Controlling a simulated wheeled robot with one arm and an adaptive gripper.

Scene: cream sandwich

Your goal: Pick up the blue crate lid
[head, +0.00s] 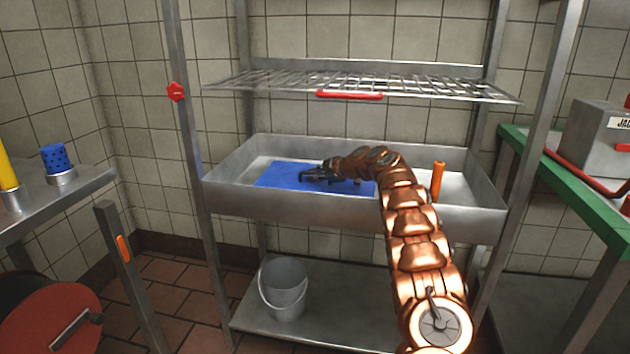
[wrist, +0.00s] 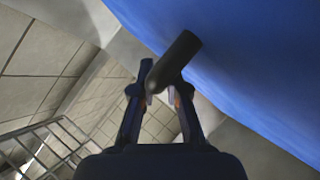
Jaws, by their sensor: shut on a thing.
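The blue crate lid (head: 277,176) lies in the metal basin (head: 240,202) on the rack. It is a flat blue sheet, and its right part is partly hidden behind my arm. My gripper (head: 318,172) is over the lid's middle. In the wrist view my gripper (wrist: 160,92) is shut on a dark cylindrical handle (wrist: 178,62) that stands out from the blue lid (wrist: 240,60). I cannot tell whether the lid rests on the basin floor or is slightly raised.
A wire shelf (head: 360,84) with a red handle (head: 349,95) is above the basin. An orange handle (head: 437,181) stands at the basin's right. A bucket (head: 283,287) stands on the lower shelf. A green-edged table (head: 570,182) is at the right.

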